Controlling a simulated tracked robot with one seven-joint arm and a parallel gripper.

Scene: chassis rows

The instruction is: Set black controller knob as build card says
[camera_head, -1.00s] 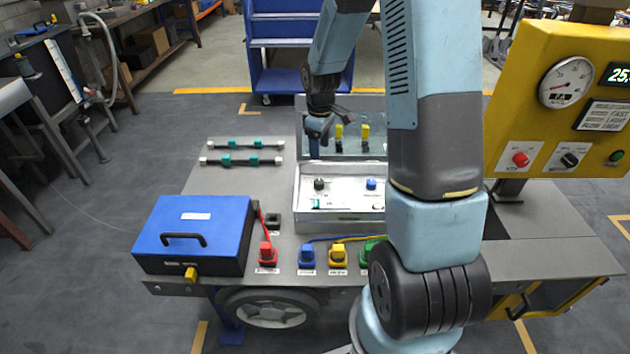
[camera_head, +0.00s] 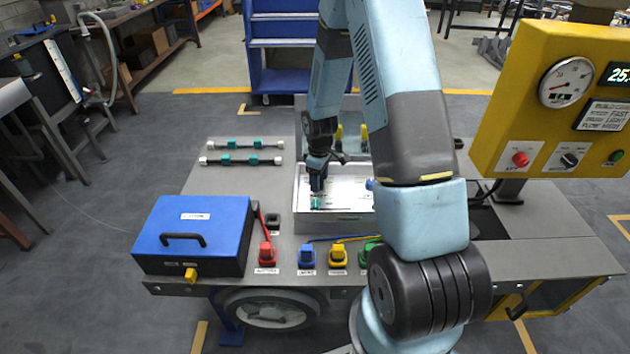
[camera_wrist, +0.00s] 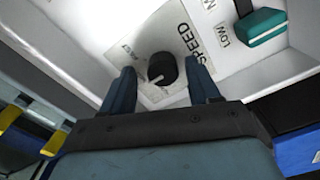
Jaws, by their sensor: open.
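The black controller knob (camera_wrist: 162,68) sits on the white panel of the controller tray (camera_wrist: 85,22), beside the printed word SPEED. It has a pale pointer mark on it. In the wrist view my gripper (camera_wrist: 163,82) is open, with one blue finger on each side of the knob and gaps to both. In the head view my gripper (camera_head: 318,185) is down over the left part of the controller tray (camera_head: 333,222) and hides the knob. The build card (camera_head: 604,116) on the yellow panel reads FAST, LIGHT and FLOW HIGH; the small print is hard to read.
A teal switch (camera_wrist: 262,26) stands near the knob, by the labels LOW and another partly cut off. A blue knob (camera_head: 370,184) is to the right, partly behind my arm. A blue box (camera_head: 195,225) and coloured plugs (camera_head: 307,256) stand on the bench.

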